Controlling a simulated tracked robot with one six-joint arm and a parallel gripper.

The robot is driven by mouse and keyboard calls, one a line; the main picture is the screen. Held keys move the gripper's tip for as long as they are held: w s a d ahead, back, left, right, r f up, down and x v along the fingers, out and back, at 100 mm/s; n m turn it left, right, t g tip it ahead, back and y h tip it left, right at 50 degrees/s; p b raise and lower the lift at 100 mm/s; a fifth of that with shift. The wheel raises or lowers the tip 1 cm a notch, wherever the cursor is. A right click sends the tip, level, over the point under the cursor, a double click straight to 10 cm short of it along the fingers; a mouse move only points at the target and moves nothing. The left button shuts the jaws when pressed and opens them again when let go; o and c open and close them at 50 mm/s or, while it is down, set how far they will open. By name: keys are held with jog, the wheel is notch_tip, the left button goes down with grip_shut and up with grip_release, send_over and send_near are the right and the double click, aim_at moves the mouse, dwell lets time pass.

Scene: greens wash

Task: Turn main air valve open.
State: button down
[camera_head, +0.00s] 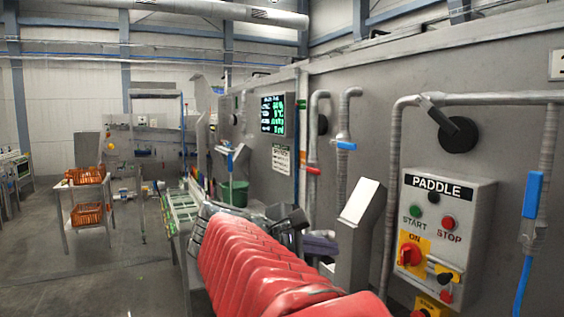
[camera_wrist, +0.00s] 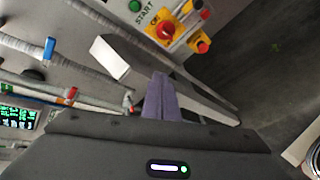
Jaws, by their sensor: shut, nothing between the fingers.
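No valve in view carries a label I can read as main air, so I cannot tell which one it is. A red-handled valve (camera_head: 311,171) sits on a wall pipe near the middle of the head view. The red handle also shows in the wrist view (camera_wrist: 71,95), left of my fingers. A blue-handled valve (camera_head: 345,145) is just right of it, and its blue handle shows at the wrist view's upper left (camera_wrist: 49,48). My gripper (camera_wrist: 160,76) has its purple fingers shut and empty, apart from both handles. In the head view my red-sleeved arm partly hides it.
The PADDLE control box (camera_head: 446,235), with buttons and a red rotary switch (camera_head: 410,254), is on the wall at right. A larger blue handle (camera_head: 533,194) is beyond it. A slanted grey metal post (camera_head: 358,205) stands near my gripper. Open floor lies at left.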

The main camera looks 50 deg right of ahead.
aim_at(436, 114)
jog(key=s+d+r+g+h, duration=0.2)
jog(key=s+d+r+g, duration=0.1)
jog(key=r, duration=0.5)
jog(key=s+d+r+g+h, duration=0.2)
jog(key=s+d+r+g, duration=0.1)
jog(key=d+r+g, duration=0.2)
notch_tip(436, 114, up, 4)
jog(key=shift+s+d, duration=0.2)
jog(key=shift+d, duration=0.9)
jog(key=shift+d, duration=0.1)
jog(key=s+d+r, duration=0.5)
jog(key=s+d, duration=0.2)
jog(key=shift+s, duration=0.2)
jog(key=shift+d, duration=0.1)
